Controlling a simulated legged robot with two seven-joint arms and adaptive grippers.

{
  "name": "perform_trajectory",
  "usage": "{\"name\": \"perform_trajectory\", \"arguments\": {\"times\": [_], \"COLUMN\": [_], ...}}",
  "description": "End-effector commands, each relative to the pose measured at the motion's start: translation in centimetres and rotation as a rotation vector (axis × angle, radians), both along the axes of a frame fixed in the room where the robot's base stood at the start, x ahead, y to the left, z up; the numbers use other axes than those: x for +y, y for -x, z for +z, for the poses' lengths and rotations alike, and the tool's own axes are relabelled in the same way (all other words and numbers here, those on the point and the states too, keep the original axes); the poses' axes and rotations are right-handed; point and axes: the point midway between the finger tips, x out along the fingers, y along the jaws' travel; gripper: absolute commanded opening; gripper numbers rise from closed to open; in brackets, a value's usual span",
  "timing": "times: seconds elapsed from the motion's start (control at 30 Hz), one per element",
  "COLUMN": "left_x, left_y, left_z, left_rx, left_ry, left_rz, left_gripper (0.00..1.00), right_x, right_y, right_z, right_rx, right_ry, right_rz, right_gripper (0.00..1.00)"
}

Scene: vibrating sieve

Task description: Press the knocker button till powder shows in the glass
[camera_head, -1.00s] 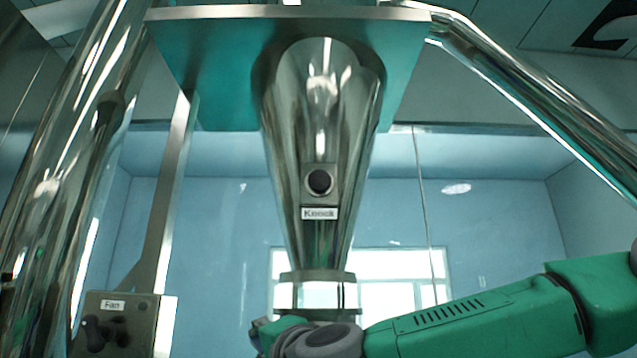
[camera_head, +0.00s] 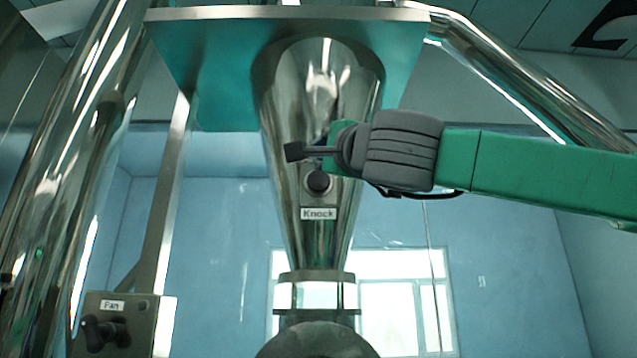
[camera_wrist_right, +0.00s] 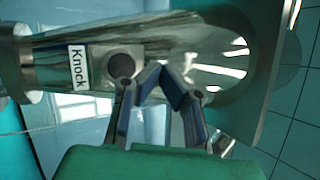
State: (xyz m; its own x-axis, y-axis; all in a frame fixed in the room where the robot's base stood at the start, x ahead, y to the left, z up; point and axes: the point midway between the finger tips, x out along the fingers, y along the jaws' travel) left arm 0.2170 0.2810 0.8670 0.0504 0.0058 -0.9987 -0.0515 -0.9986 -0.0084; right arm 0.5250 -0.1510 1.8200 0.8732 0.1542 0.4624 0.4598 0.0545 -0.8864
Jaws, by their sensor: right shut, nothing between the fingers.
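The black round knocker button (camera_head: 318,182) sits on a metal plate on the shiny cone, above its "Knock" label (camera_head: 318,214). It also shows in the right wrist view (camera_wrist_right: 122,66), left of my fingertips. The glass (camera_head: 317,296) is the short clear section under the cone; it looks pale, with no powder that I can make out. My right gripper (camera_head: 322,156) is just above the button in the head view; its fingers are partly hidden there. In the wrist view the gripper (camera_wrist_right: 160,68) is shut and empty, its tips together; contact with the cone cannot be told. My left gripper is not in view.
A fan control box (camera_head: 122,323) with a black knob stands at the lower left. Thick shiny pipes run down at the left (camera_head: 75,150) and upper right (camera_head: 530,95). A wide plate (camera_head: 205,70) hangs above the cone.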

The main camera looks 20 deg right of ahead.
Motion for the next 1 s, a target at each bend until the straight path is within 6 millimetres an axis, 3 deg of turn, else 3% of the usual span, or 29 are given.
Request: {"name": "perform_trajectory", "arguments": {"times": [0.33, 0.73, 1.0], "left_x": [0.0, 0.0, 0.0], "left_y": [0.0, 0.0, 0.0], "left_z": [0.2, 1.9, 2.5], "left_rx": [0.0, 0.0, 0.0], "left_ry": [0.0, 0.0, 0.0], "left_rz": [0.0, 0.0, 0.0], "left_gripper": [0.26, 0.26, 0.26], "right_x": [-0.2, -1.7, -2.2], "right_y": [-0.6, -5.8, -8.0], "right_z": [0.0, 0.0, 0.0], "right_rx": [0.001, 0.003, 0.001], "right_ry": [0.0, 0.0, 0.001], "right_rz": [0.0, -0.001, 0.0], "right_gripper": [0.0, 0.0, 0.0]}}
